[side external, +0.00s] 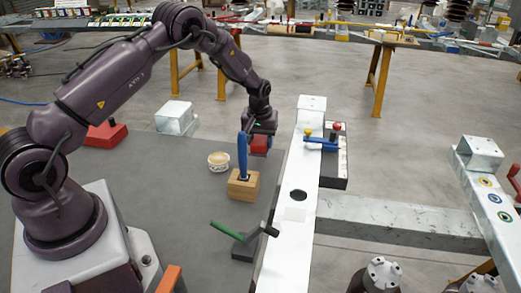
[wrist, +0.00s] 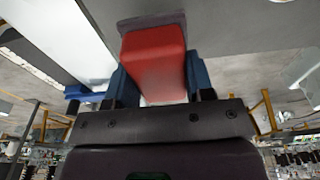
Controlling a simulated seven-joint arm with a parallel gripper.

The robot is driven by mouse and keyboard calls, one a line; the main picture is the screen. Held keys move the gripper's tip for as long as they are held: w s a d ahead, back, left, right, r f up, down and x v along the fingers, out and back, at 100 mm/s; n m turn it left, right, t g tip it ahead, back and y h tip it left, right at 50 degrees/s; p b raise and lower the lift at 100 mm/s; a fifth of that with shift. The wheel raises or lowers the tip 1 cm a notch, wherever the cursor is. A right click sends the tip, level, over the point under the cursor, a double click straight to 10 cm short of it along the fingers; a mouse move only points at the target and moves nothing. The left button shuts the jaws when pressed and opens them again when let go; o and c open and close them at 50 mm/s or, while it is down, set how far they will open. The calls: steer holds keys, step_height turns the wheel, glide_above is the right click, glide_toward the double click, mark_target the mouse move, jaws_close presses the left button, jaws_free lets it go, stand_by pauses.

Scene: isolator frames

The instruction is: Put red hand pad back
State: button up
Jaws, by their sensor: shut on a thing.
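The red hand pad (side external: 260,145) is a small red block held under my gripper (side external: 260,130), just left of the long white beam. In the wrist view the red hand pad (wrist: 154,60) sits between the two blue fingers of my gripper (wrist: 155,85), which is shut on it. A grey edge lies just beyond the pad in that view. From the side I cannot tell whether the pad's underside touches the grey mat.
A wooden block (side external: 243,186) with an upright blue tool (side external: 242,155) stands close in front of my gripper. A round tub (side external: 218,161) is left of it. The white beam (side external: 291,205) runs along the right.

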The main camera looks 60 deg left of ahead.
mark_target(260, 150)
steer(key=shift+f, duration=1.75)
steer(key=shift+f, duration=0.1)
steer(key=o, duration=0.9)
